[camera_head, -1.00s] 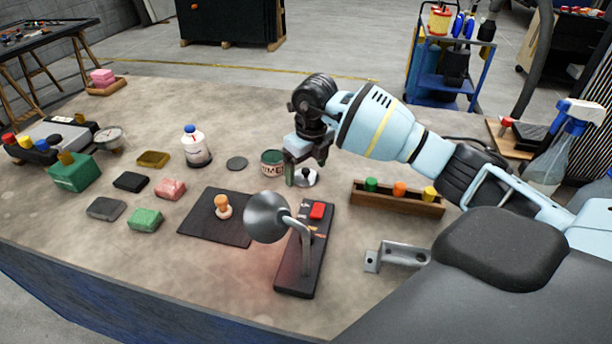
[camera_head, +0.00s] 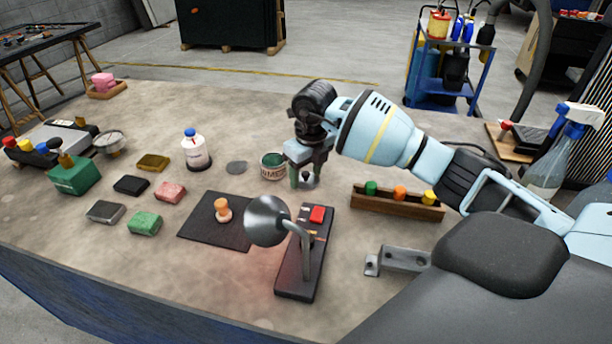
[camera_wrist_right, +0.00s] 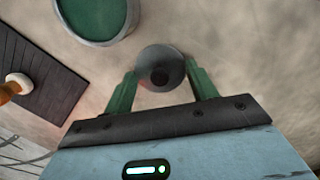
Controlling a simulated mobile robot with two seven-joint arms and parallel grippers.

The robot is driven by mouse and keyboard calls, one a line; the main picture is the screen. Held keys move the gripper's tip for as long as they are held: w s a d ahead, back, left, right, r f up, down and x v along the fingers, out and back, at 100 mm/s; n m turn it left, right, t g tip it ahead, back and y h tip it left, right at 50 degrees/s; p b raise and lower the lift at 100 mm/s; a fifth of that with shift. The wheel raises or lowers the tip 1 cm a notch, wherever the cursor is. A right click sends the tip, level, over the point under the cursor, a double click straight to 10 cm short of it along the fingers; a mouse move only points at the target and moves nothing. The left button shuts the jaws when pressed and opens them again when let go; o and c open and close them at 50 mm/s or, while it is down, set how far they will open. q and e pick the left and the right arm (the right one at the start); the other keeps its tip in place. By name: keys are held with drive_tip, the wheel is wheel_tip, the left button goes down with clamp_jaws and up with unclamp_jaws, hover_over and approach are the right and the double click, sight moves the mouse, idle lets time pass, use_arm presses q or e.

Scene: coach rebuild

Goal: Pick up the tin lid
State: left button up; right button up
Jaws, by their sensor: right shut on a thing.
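The tin lid (camera_head: 307,181) is a small grey metal disc with a dark knob, just right of the open tin (camera_head: 273,168) in the head view. In the right wrist view the lid (camera_wrist_right: 160,61) shows between my two green fingertips. My right gripper (camera_head: 304,180) points down and is shut on the lid, with a finger at either side; it also shows in the wrist view (camera_wrist_right: 161,85). I cannot tell whether the lid is clear of the bench. The tin holds something green. My left gripper is not in view.
A lamp (camera_head: 267,219) on a black base with a red switch stands in front. A wooden rack (camera_head: 397,206) with coloured pegs is to the right.

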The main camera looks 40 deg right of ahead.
sight(306, 174)
wheel_tip(306, 174, up, 9)
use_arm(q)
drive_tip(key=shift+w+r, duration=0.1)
use_arm(e)
drive_tip(key=shift+r, duration=0.5)
